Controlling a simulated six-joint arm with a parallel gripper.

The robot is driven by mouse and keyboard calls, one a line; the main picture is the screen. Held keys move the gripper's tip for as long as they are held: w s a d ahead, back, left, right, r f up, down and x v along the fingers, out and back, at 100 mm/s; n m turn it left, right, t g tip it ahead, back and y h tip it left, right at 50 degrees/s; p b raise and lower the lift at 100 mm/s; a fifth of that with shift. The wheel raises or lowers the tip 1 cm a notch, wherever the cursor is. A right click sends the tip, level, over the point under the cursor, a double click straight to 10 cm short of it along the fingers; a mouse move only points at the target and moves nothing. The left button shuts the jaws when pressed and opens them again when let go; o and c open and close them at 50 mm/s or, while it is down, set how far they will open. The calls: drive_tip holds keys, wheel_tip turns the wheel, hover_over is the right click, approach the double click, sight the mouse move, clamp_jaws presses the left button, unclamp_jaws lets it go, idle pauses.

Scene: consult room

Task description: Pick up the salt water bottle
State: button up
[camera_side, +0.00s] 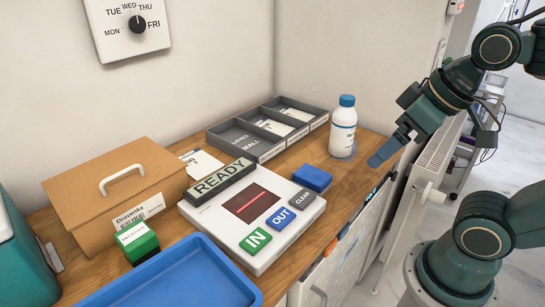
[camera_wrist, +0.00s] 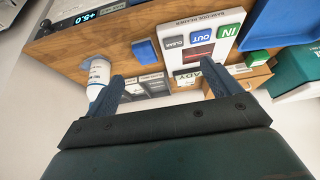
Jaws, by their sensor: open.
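The salt water bottle (camera_side: 343,128) is white with a blue cap and a label too small to read. It stands upright near the back right of the wooden counter in the side view. It also shows at the left in the wrist view (camera_wrist: 97,74), close to one finger. My gripper (camera_side: 388,150) is to the right of the bottle in the side view, apart from it. In the wrist view the two blue-grey fingers (camera_wrist: 162,88) are spread wide with nothing between them held.
A grey divided tray (camera_side: 262,148) stands left of the bottle. A blue block (camera_side: 312,178) and the barcode reader (camera_side: 235,215) with IN, OUT and CLEAR buttons lie in front. A cardboard box (camera_side: 90,200), blue tray (camera_side: 205,265) and green stamp (camera_side: 138,243) are further left. A wall rises behind.

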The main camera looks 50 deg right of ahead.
idle(0.3)
drive_tip(key=w+d+r+n+g, duration=0.2)
drive_tip(key=w+d+r+n, duration=0.15)
drive_tip(key=w, duration=0.35)
drive_tip(key=n+g+y, duration=0.1)
drive_tip(key=n+g, duration=0.2)
drive_tip(key=n, duration=0.7)
hover_over(345, 110)
drive_tip(key=d, duration=0.2)
drive_tip(key=f, duration=0.5)
drive_tip(key=shift+w+f, duration=0.2)
drive_tip(key=shift+f, duration=0.15)
drive_tip(key=shift+d+f, duration=0.15)
drive_tip(key=shift+d, duration=0.25)
drive_tip(key=shift+w+a+f, duration=0.1)
drive_tip(key=shift+a+f, duration=0.05)
drive_tip(key=shift+f, duration=1.1)
drive_tip(key=shift+w+a+f, duration=0.1)
drive_tip(key=shift+a+f, duration=0.05)
drive_tip(key=shift+f, duration=1.05)
drive_tip(key=shift+a+f, duration=0.15)
drive_tip(key=shift+f, duration=1.1)
